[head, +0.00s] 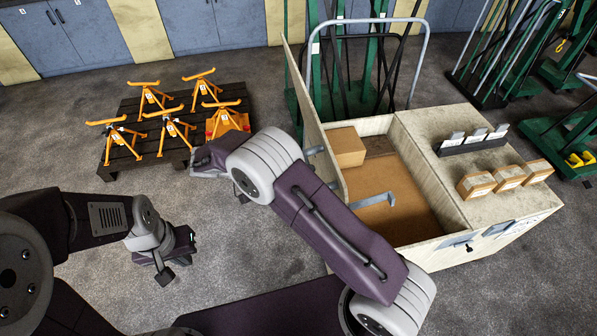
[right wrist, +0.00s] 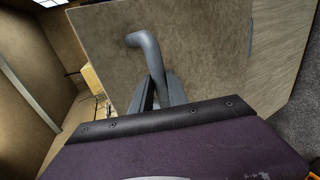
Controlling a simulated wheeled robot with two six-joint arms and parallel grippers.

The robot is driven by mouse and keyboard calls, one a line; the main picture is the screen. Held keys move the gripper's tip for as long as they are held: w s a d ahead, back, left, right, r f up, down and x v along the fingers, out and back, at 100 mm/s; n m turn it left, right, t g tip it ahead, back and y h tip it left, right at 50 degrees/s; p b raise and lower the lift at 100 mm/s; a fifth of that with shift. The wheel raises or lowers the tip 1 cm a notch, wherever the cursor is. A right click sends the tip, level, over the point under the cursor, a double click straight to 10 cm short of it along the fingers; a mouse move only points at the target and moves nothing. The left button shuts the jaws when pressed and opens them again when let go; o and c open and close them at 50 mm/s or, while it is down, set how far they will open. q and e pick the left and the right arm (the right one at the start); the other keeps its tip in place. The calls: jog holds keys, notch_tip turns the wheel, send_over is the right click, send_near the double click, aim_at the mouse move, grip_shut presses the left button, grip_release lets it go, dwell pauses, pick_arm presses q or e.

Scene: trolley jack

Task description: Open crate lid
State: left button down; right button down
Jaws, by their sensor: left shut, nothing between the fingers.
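The crate (head: 437,253) is a pale plywood box, its left bay open with brown flooring inside. Its lid (head: 318,110) stands up along the left side, tilted somewhat left; its broad face fills much of the right wrist view (right wrist: 205,50). A bent grey handle (right wrist: 146,55) projects from that face. My right gripper (right wrist: 158,92) has its fingers on both sides of the handle and looks shut on it; my arm hides it in the head view. My left gripper (head: 164,271) is shut and empty, low over the floor, left of the crate.
A cardboard box (head: 347,147) lies inside the crate. Small boxes (head: 507,178) and a dark holder (head: 472,142) stand on its right top. Orange stands (head: 165,130) sit on a dark pallet at the left. A green rack (head: 370,60) stands behind. Floor between pallet and crate is clear.

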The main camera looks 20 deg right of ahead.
jog(key=c, duration=1.5)
grip_release()
jog(key=shift+s+d+f, duration=0.1)
jog(key=shift+s+f, duration=0.05)
jog(key=shift+f, duration=0.25)
jog(key=shift+o, duration=1)
jog(key=shift+d, duration=0.15)
jog(key=shift+w+d, duration=0.2)
jog(key=shift+d, duration=0.1)
pick_arm(q)
jog(key=shift+w+d+f, duration=0.1)
jog(key=shift+d+f, duration=0.1)
jog(key=shift+d, duration=0.1)
pick_arm(e)
jog(key=v, duration=0.9)
jog(key=shift+r, duration=0.1)
